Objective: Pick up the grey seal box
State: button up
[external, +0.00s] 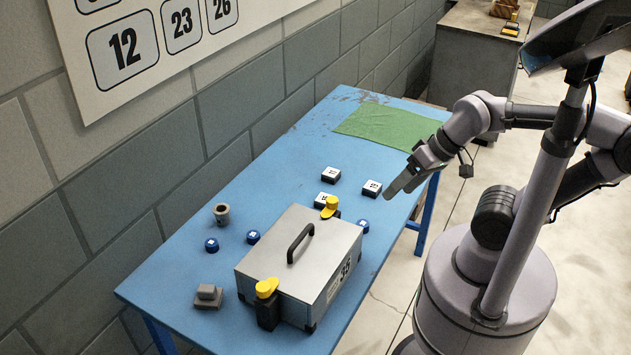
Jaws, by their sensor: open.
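No readable label tells me which thing is the grey seal box. Three small dark boxes with white marked tops lie on the blue table (285,160): one at the back (330,174), one at the right (372,188), and one (324,201) partly hidden behind a yellow-topped clamp. A small grey block with a raised top (208,296) sits at the front left. My gripper (392,190) is open, above the table's right edge, just right of the right-hand small box. Its jaws point down and left, and I see nothing between them.
A large grey metal case (278,252) with a black handle, marked 35, fills the table's front, with yellow-topped clamps (267,300) at its ends. Blue round caps (253,237) and a grey cup (221,213) stand left. A green cloth (385,124) lies behind. A wall stands left.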

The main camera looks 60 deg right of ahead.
jog(key=w+d+r+m+p, duration=0.2)
jog(key=w+r+p, duration=0.2)
jog(key=w+r, duration=0.15)
jog(key=m+g+h+p, duration=0.2)
jog(key=m+g+p, duration=0.4)
jog(key=m+p, duration=0.45)
send_over(331, 172)
jog(key=b, duration=0.2)
jog(key=shift+m, duration=0.65)
jog(key=f, duration=1.8)
jog(key=shift+s+a+f, duration=0.3)
jog(key=shift+a+f, duration=0.05)
jog(key=shift+f, duration=0.05)
jog(key=f, duration=0.2)
jog(key=f+b, duration=0.1)
jog(key=f, duration=0.1)
jog(key=f+b, duration=0.1)
jog(key=f, duration=0.1)
jog(key=shift+w+d, duration=0.3)
jog(key=shift+r, duration=0.1)
